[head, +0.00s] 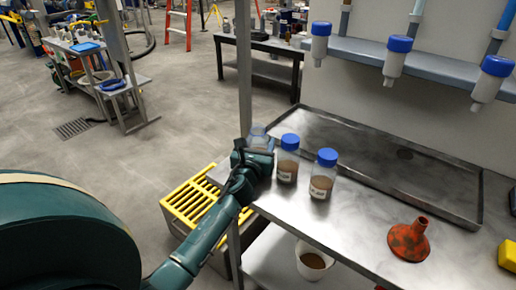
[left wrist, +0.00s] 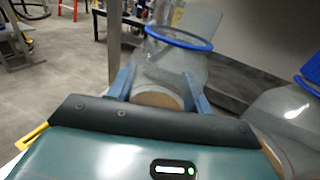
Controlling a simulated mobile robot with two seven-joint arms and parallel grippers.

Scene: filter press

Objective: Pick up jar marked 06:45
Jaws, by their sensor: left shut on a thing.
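My left gripper (head: 254,158) is at the left end of the steel bench. It is shut on a clear jar (head: 259,136), which is partly hidden by the gripper. In the left wrist view the jar (left wrist: 170,65) stands between the blue fingers of the gripper (left wrist: 158,92), with a blue ring around its upper part and brown matter low inside. My right gripper is not in view.
A red funnel (head: 408,241) and a yellow object (head: 508,255) lie on the bench at right. A shallow steel tray (head: 365,150) is behind the jars. Capped bottles (head: 397,58) hang along a wall shelf. A yellow grating (head: 190,200) and a white bucket (head: 308,262) are lower down.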

